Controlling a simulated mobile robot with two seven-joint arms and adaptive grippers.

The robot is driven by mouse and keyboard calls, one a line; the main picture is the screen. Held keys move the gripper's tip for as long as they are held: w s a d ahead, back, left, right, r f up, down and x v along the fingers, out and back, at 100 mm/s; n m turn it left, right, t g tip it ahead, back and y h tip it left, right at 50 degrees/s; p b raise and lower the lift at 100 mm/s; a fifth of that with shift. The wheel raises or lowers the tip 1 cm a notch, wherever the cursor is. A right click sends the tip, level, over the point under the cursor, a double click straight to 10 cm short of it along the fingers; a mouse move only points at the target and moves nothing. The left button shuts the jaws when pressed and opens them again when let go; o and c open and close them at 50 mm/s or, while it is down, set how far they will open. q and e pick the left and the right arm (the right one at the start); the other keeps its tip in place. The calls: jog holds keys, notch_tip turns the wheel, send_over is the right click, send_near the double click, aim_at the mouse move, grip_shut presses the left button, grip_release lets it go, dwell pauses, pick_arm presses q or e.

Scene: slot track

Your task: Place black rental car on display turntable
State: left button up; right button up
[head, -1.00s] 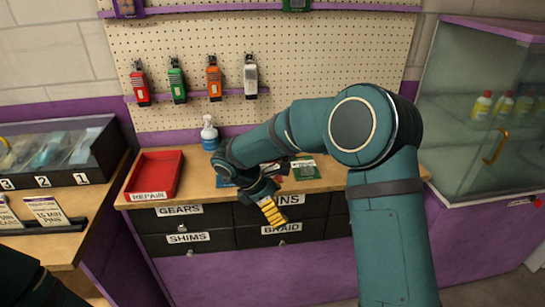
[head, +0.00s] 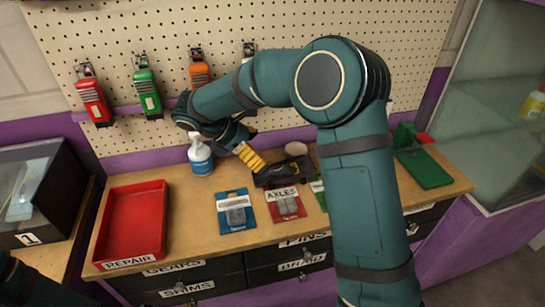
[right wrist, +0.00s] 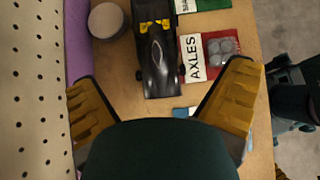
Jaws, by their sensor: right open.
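The black car (head: 283,171) lies on the wooden bench near the pegboard. In the right wrist view the black car (right wrist: 158,62) points its length between my fingers, with yellow parts at its far end. My right gripper (head: 252,160) is beside the car in the head view. In the right wrist view my right gripper (right wrist: 160,88) is open, a finger on each side, nothing held. A small round grey disc (right wrist: 106,20) lies beside the car and also shows in the head view (head: 296,149); I cannot tell whether it is the turntable. My left gripper is out of view.
A red repair tray (head: 133,222), a spray bottle (head: 201,158), a blue packet (head: 236,211) and a red axles packet (head: 285,203) are on the bench. A green stand (head: 422,166) is at the right. Controllers hang on the pegboard (head: 300,80). A glass case (head: 505,110) stands right.

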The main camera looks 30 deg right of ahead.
aim_at(289, 169)
jog(key=shift+w+d+f, duration=0.1)
jog(key=shift+w, duration=0.15)
jog(key=shift+d+f, duration=0.25)
jog(key=b+x, duration=0.1)
jog(key=x, duration=0.3)
jog(key=b+x, duration=0.1)
jog(key=x, duration=0.2)
jog(key=shift+s+d+f, duration=0.25)
jog(key=shift+s, duration=0.05)
jog(key=x, duration=0.1)
jog(key=b+x, duration=0.1)
jog(key=x, duration=0.1)
jog(key=w+x, duration=0.1)
jog(key=x, duration=0.1)
jog(key=shift+s+f+b, duration=0.1)
jog(key=shift+f+b, duration=0.15)
jog(key=shift+b, duration=0.05)
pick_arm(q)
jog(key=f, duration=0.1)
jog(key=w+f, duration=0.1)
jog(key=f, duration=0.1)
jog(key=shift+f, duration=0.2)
pick_arm(e)
jog(key=shift+a, duration=0.1)
jog(key=c, duration=1.2)
